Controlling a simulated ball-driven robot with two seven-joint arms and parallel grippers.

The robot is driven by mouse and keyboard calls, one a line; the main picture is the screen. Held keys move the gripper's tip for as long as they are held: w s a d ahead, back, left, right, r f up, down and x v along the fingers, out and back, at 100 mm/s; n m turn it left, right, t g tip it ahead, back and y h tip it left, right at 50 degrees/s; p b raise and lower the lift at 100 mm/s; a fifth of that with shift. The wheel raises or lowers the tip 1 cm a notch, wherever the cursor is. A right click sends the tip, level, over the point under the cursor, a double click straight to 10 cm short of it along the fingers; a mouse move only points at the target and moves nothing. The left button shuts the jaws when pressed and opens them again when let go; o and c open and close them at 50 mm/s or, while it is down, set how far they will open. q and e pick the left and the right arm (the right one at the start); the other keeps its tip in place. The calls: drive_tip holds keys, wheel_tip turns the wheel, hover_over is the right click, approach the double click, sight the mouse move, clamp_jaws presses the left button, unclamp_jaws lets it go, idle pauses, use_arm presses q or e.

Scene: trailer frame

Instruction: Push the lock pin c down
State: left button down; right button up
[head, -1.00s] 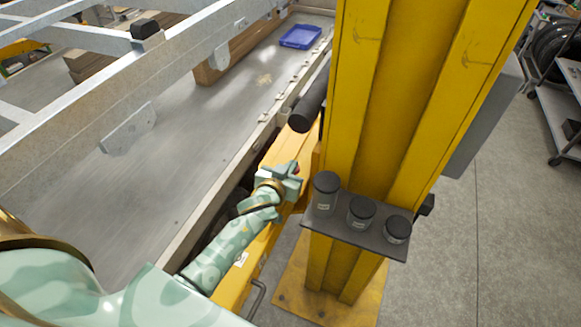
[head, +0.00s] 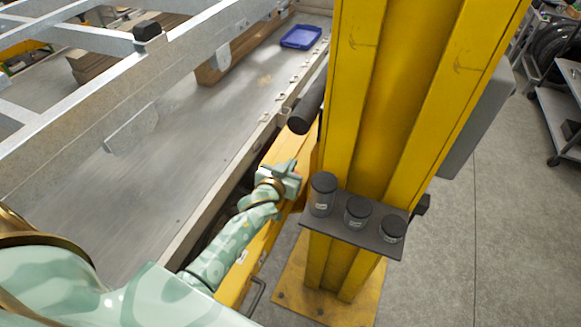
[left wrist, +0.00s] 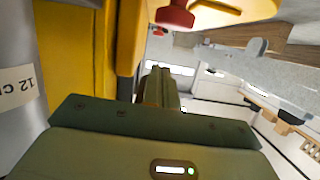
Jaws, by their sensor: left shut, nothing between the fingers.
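In the left wrist view a red knob (left wrist: 175,15) sticks out from a yellow part at the top, just beyond the fingertips and apart from them as far as I can see. It may be lock pin c, but I see no letter on it. My left gripper (head: 291,170) is shut and empty, close beside the yellow post at the beam along the trailer's edge. Its closed fingers also show in the left wrist view (left wrist: 160,88). The gripper mostly hides the knob in the head view. My right gripper is not in view.
The yellow post (head: 405,90) stands right of my left gripper. A dark shelf (head: 345,233) on it holds three black-capped jars. A black cylinder (head: 307,108) juts out above the gripper. The metal trailer frame (head: 75,115) lies left, and a blue tray (head: 300,37) is far back.

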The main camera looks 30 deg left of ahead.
use_arm(q)
drive_tip(key=v, duration=1)
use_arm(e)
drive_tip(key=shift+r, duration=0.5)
